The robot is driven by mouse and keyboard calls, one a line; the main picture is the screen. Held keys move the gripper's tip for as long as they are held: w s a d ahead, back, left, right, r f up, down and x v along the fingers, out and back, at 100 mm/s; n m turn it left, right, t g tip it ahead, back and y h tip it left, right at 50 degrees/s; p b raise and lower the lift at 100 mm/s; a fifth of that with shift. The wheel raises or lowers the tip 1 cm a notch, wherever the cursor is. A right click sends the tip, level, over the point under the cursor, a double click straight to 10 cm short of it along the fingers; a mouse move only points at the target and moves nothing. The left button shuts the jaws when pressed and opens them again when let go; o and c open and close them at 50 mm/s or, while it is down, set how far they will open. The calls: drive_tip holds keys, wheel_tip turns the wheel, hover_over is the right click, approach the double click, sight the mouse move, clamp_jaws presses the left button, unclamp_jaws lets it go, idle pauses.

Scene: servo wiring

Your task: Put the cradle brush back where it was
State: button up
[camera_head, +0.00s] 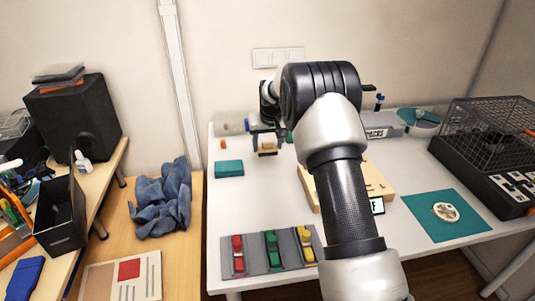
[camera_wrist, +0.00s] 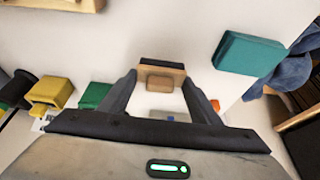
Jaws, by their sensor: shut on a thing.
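The cradle brush is a small wooden block with a dark strip along one side. In the wrist view the cradle brush (camera_wrist: 161,66) sits between the two fingers of my gripper (camera_wrist: 159,82), which is shut on it. In the head view the brush (camera_head: 267,151) hangs below my gripper (camera_head: 266,142) at the back left of the white table (camera_head: 225,200). Whether it touches the table is unclear. A teal block (camera_head: 229,168) lies to its left and nearer; it also shows in the wrist view (camera_wrist: 250,53).
A wooden fixture (camera_head: 378,180) stands mid-table, partly behind my arm. A grey tray (camera_head: 291,259) with red, green and yellow parts is in front. A teal mat (camera_head: 446,215) and a black wire-cage unit (camera_head: 490,140) are right. Yellow (camera_wrist: 51,92) and green blocks appear in the wrist view.

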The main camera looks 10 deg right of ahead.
sight(268, 148)
drive_tip(key=shift+f, duration=1.55)
drive_tip(key=shift+f, duration=0.15)
drive_tip(key=o, duration=1)
